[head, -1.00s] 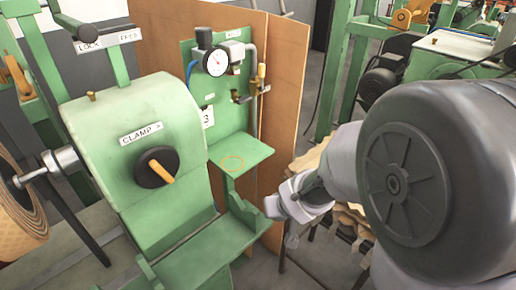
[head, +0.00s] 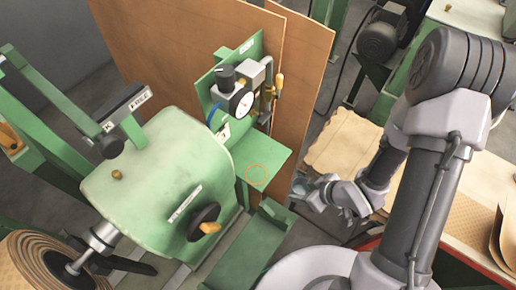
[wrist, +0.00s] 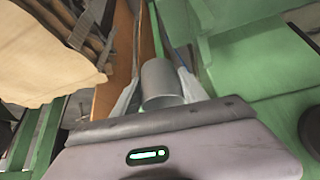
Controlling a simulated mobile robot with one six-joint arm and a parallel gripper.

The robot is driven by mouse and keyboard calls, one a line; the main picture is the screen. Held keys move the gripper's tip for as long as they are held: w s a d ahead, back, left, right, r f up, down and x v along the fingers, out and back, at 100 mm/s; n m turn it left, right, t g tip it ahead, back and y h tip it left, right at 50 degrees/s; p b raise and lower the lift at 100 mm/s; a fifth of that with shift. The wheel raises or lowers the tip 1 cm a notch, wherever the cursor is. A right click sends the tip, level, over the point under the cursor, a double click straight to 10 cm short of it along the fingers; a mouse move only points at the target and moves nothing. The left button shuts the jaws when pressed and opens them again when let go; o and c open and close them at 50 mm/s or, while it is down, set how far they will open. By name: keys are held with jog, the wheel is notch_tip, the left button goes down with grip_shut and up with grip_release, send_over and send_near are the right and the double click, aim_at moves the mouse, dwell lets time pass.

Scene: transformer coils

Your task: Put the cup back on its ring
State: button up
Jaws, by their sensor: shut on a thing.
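The cup (wrist: 160,80) is a plain grey cylinder, held between the two fingers of my gripper (wrist: 158,88) in the wrist view. My gripper (head: 303,188) is shut on it. In the head view the gripper is just right of the green shelf, apart from the ring; the cup is too small there to make out clearly. The ring (head: 257,166) is a thin orange circle drawn on the shelf (head: 274,160). Nothing stands on it. I cannot make out the ring in the wrist view.
A gauge and valve panel (head: 238,98) rises behind the shelf. The green clamp machine (head: 150,185) with a black knob (head: 203,222) stands to the left. Brown boards (head: 180,45) stand behind. A table with tan sheets (head: 345,140) lies right of the gripper.

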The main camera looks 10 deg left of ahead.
jog(key=s+a+r+n+g+p, duration=0.2)
jog(key=s+a+r+n+p, duration=0.2)
jog(key=s+r+p, duration=0.3)
jog(key=shift+y, duration=0.4)
jog(key=w+a+f+b, duration=0.1)
jog(key=w+a+b, duration=0.2)
jog(key=b, duration=0.2)
jog(key=w+a+b, duration=0.4)
jog(key=w+a+f+b, duration=0.1)
jog(key=w+a+b, duration=0.2)
jog(key=b, duration=0.2)
jog(key=shift+w+a+f+b, duration=0.35)
jog(key=shift+a, duration=0.05)
notch_tip(320, 180, down, 4)
jog(key=b, duration=0.3)
jog(key=shift+s, duration=0.1)
grip_shut()
jog(key=shift+d+r, duration=0.1)
jog(key=shift+r, duration=0.05)
jog(key=o, duration=1.5)
grip_release()
